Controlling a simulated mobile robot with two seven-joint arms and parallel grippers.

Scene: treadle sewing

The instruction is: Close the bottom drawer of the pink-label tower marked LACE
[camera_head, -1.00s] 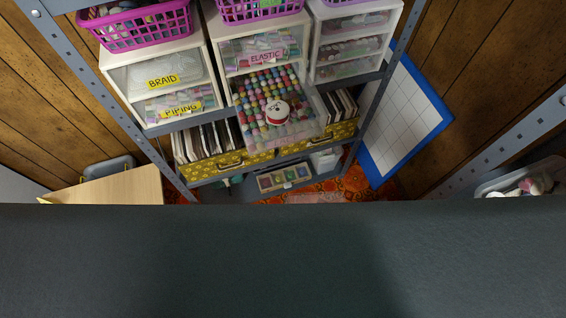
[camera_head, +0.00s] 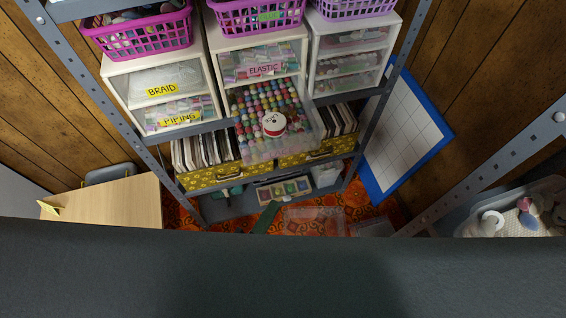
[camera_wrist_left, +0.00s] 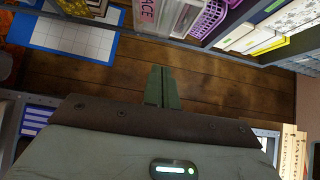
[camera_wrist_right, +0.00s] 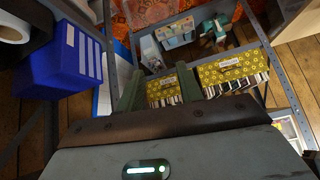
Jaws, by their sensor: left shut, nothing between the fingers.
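The pink-label tower (camera_head: 221,50) stands in the middle of the shelf, with ELASTIC on its upper drawer. Its bottom drawer (camera_head: 308,122) is pulled far out, full of colourful spools, with a red-and-white round item (camera_head: 273,124) on top. Its front label is unreadable in the head view; in the left wrist view a pink label (camera_wrist_left: 146,10) ending in "ACE" shows at the top edge. My left gripper (camera_head: 270,208) shows as a green sliver below the drawer, apart from it in the picture; its fingers are together and empty in the left wrist view (camera_wrist_left: 162,70). My right gripper (camera_wrist_right: 158,75) is open and empty.
A yellow-label tower (camera_head: 122,100) and another white tower (camera_head: 317,65) flank it. Yellow patterned boxes (camera_head: 210,178) stand on the shelf below. A blue-edged gridded board (camera_head: 400,135) leans right. A blue box (camera_wrist_right: 65,60) shows in the right wrist view.

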